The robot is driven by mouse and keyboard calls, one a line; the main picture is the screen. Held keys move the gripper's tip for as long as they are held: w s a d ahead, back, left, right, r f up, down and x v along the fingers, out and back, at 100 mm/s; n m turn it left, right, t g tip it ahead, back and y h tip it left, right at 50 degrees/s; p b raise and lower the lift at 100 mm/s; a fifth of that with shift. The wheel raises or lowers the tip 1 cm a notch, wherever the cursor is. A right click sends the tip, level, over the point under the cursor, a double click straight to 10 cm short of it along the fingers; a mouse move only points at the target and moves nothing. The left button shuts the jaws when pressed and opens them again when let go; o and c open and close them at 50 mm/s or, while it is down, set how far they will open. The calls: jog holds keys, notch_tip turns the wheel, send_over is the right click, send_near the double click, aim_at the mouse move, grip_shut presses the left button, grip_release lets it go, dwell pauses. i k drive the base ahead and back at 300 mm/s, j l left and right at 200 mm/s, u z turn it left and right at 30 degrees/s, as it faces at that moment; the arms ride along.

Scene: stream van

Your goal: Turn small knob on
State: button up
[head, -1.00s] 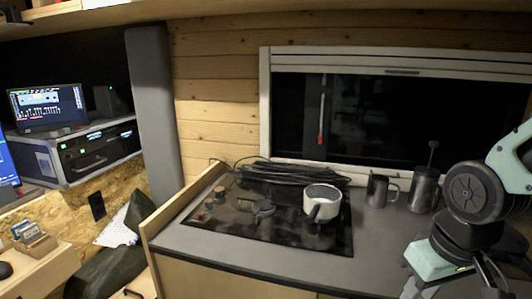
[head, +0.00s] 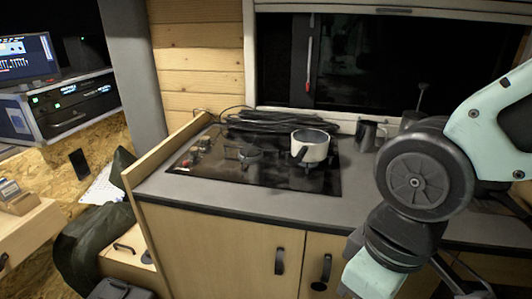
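The cooktop (head: 300,180) is a black glossy plate set into the grey counter. Small knobs (head: 203,142) show at its left end, with a small red spot near its front left corner. They are too small for me to tell their exact shape or setting. A white pot (head: 312,150) with a dark handle stands on the right part of the cooktop, and a burner (head: 249,156) is bare on the left part. My arm comes in from the right, well apart from the knobs. My gripper is out of the picture.
Black cables (head: 275,122) lie coiled behind the cooktop. A metal mug (head: 367,135) stands to its right, partly near my arm. A wooden side panel (head: 165,150) rises at the counter's left edge. Cabinet doors (head: 235,250) are below. Free counter shows along the front edge.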

aim_at(194, 151)
jog(key=i+j+u, duration=0.45)
jog(key=i+u, duration=0.2)
